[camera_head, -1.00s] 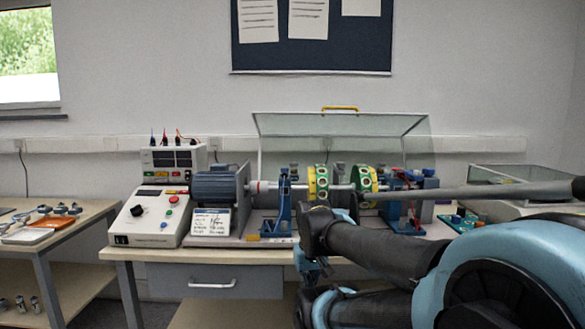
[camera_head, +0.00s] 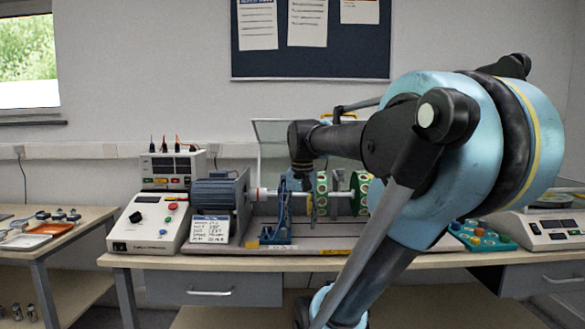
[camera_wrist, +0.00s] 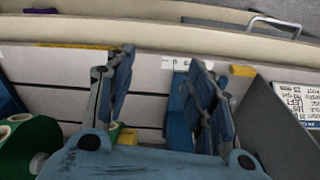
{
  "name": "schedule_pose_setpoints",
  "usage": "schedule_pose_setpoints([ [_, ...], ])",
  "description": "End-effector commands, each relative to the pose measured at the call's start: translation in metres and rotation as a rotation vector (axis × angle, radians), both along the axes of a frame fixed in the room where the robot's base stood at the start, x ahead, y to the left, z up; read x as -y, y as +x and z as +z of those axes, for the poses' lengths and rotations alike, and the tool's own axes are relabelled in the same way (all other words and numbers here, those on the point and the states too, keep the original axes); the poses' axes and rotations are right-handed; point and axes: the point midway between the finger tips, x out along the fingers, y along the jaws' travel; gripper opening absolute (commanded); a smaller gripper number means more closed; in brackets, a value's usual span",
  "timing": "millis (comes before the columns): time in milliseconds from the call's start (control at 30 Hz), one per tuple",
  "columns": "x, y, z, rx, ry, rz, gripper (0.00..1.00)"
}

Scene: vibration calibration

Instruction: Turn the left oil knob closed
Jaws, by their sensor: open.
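The test rig stands on the bench. Its left bearing stand (camera_head: 276,228) is blue and sits between the motor and the green discs. My gripper (camera_head: 304,186) points down over the shaft, close to that stand and beside the left green disc. In the wrist view, my two blue-black fingers (camera_wrist: 160,62) are spread apart and hold nothing. A blue part, seemingly the stand (camera_wrist: 177,108), shows between them. A small yellow patch (camera_wrist: 127,137) shows low between the fingers; I cannot tell what it is. I cannot make out the left oil knob in either view.
The motor (camera_head: 216,196) with a label card (camera_head: 210,229) stands left of the stand. Green discs (camera_head: 321,195) are close on the right. A clear raised cover (camera_head: 270,132) is behind. A control box (camera_head: 150,222) stands at the far left of the bench.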

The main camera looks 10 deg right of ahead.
Motion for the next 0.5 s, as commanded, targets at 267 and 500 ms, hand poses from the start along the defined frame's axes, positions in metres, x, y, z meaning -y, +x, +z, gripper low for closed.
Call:
schedule_pose_setpoints([
  [267, 0.004, 0.069, 0.092, -0.045, 0.008, -0.191, 0.5],
  [500, 0.007, 0.121, 0.154, -0.077, 0.009, -0.344, 0.5],
])
